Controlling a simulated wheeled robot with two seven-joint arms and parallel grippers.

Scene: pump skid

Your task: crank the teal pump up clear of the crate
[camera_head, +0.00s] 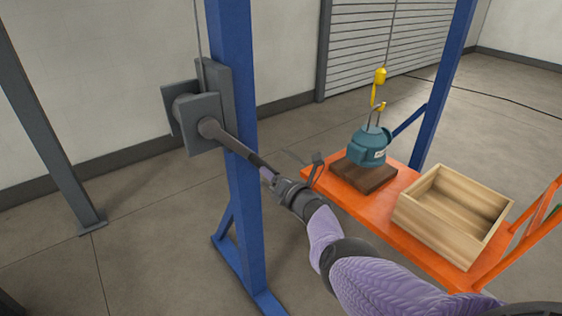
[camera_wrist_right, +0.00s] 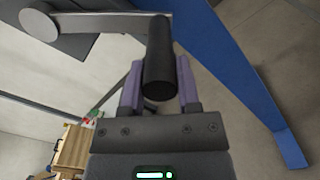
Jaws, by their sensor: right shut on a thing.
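The teal pump (camera_head: 368,147) is upright at or just over a dark brown wooden block (camera_head: 362,176) on an orange cart; I cannot tell whether they touch. A yellow hook (camera_head: 379,76) on a cable is above the pump's lifting rods. The open wooden crate (camera_head: 409,213) is to the right of the block. The grey winch (camera_head: 203,118) is on a blue post, with its crank arm (camera_head: 230,142) slanting down right. My right gripper (camera_head: 268,176) is shut on the black crank handle (camera_wrist_right: 159,62), which lies between its fingers in the wrist view. My left gripper is out of view.
The blue post (camera_head: 240,195) stands close to the crank and my right arm. The orange cart (camera_head: 375,215) has a raised rail at its right end. A second blue post (camera_head: 445,85) is behind the cart. A grey post (camera_head: 45,145) stands at left, with bare floor between.

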